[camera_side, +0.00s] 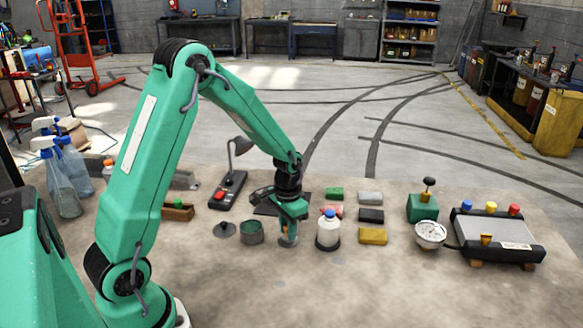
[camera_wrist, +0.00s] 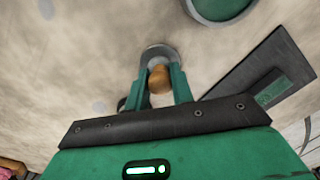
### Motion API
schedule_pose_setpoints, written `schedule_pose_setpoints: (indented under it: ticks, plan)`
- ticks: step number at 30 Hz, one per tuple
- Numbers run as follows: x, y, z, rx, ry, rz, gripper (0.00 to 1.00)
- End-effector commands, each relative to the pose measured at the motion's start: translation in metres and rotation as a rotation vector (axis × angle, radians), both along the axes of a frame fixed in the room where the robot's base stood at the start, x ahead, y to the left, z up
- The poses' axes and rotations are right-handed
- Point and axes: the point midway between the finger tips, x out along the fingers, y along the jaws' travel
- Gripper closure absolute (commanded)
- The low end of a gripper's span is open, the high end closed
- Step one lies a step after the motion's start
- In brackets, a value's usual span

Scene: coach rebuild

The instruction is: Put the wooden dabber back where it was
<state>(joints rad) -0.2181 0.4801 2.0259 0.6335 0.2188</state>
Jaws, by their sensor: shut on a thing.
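The wooden dabber (camera_wrist: 159,79) shows as a rounded orange-brown knob between the two green fingers of my gripper (camera_wrist: 161,70) in the wrist view. In the side view, my gripper (camera_side: 288,222) points down over the bench, shut on the dabber, with a bit of orange-brown (camera_side: 289,229) showing. A grey round piece (camera_wrist: 158,51) lies just beyond the fingertips; it shows as a grey shape (camera_side: 288,242) under the gripper in the side view. I cannot tell whether the dabber rests in it or is apart from it. The dabber's lower end is hidden.
A green-lined tin (camera_side: 251,234) and a dark round lid (camera_side: 224,230) stand left of my gripper. A white bottle with a blue cap (camera_side: 328,232) stands close on its right. Several coloured blocks (camera_side: 372,236) lie farther right. A dark plate (camera_side: 268,210) lies behind. The front bench is clear.

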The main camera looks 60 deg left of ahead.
Motion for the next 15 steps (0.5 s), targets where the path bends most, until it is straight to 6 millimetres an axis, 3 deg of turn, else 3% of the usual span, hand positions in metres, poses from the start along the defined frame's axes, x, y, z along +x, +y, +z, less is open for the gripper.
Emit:
schedule_pose_setpoints:
  ticks: [2, 3, 5, 15]
  plan:
    - [-0.0001, 0.0, -0.002, 0.0, 0.0, 0.0, 0.95]
    - [0.0, 0.0, -0.0016, 0.0, 0.0, 0.0, 0.69]
    - [-0.0001, 0.0, -0.0016, 0.0, 0.0, 0.0, 0.57]
    - [-0.0001, 0.0, -0.0009, 0.0, 0.0, 0.0, 0.55]
